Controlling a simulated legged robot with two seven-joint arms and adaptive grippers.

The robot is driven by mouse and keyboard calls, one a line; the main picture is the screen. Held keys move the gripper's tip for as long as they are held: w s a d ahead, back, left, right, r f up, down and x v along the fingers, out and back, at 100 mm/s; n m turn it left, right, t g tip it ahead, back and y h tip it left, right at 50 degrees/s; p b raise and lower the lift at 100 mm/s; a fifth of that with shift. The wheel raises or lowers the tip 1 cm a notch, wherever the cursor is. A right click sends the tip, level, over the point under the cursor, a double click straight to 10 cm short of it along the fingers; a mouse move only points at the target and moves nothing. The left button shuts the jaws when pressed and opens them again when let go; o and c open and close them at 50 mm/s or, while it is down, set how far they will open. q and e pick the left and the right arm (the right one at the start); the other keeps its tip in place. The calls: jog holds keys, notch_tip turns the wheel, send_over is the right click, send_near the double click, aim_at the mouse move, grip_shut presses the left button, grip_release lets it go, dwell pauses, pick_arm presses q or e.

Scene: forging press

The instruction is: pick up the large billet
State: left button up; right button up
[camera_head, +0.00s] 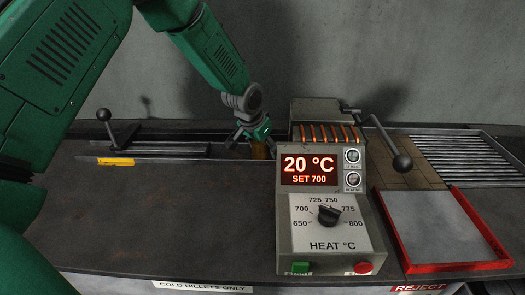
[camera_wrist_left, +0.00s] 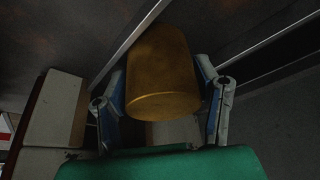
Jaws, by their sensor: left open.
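A brownish-yellow cylindrical billet (camera_wrist_left: 162,70) lies between the two fingers of my left gripper (camera_wrist_left: 162,88) in the left wrist view. A finger is on each side of it. I cannot tell whether they touch it. In the head view my left gripper (camera_head: 254,132) reaches down behind the left side of the heater box, and only a small part of the billet (camera_head: 259,151) shows under it. The gripper is open. No other billet shows for comparing size. My right gripper is not in view.
The heater (camera_head: 331,222) reads 20 °C, set 700, close to the right of the gripper. A ball-ended lever (camera_head: 402,162) stands to its right. A red-rimmed reject tray (camera_head: 459,267) is at front right. A black-knobbed handle (camera_head: 104,114) stands at left. The bench front left is clear.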

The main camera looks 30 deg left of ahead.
pick_arm(q)
jog(key=shift+a, duration=0.15)
jog(key=shift+a, duration=0.15)
jog(key=c, duration=1.1)
jog(key=shift+r, duration=0.1)
grip_shut()
jog(key=shift+w+r, duration=0.1)
